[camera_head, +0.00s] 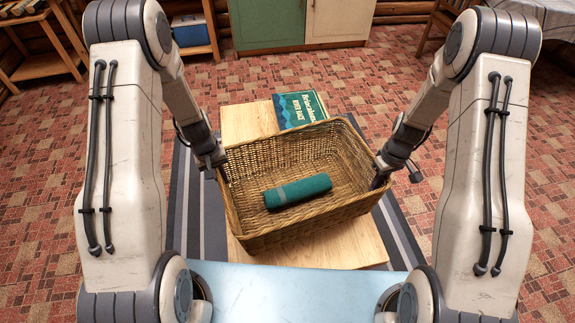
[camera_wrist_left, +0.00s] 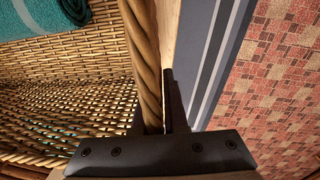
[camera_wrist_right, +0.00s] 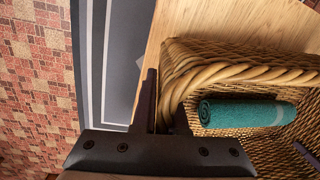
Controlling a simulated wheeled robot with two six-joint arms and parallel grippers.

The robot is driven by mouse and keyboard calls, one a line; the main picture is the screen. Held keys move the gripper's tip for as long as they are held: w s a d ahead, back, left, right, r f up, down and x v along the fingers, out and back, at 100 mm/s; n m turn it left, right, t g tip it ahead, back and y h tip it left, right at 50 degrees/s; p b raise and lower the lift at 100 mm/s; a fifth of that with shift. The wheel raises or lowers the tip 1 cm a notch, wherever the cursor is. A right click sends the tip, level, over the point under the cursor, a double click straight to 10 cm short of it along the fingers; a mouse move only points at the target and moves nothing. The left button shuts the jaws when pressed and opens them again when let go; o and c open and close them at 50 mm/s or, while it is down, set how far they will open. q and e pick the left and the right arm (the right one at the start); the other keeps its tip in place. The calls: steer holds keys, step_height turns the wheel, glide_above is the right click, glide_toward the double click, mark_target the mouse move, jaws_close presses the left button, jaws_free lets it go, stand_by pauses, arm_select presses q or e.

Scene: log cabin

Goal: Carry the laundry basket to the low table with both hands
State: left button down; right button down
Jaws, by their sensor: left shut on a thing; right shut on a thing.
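The wicker laundry basket (camera_head: 290,228) sits on or just above the low wooden table (camera_head: 340,250), slightly turned; I cannot tell whether its base touches the wood. A rolled green towel (camera_head: 297,191) lies inside it. My left gripper (camera_head: 217,168) is shut on the basket's left rim; the braided rim (camera_wrist_left: 146,60) runs between its fingers in the left wrist view. My right gripper (camera_head: 380,178) is shut on the right rim, and the braided rim (camera_wrist_right: 215,75) shows there in the right wrist view. The basket's underside is hidden.
A green boxed board game (camera_head: 300,108) lies on the table's far end, close behind the basket. A grey striped rug (camera_head: 188,215) lies under the table. A green and cream cabinet (camera_head: 270,22) stands at the back, with a wooden shelf (camera_head: 195,50) holding a blue box.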

arm_select(q)
steer(key=shift+a+f, duration=0.1)
steer(key=shift+f, duration=0.05)
arm_select(e)
steer(key=shift+w+a+f, duration=0.1)
steer(key=shift+w, duration=0.05)
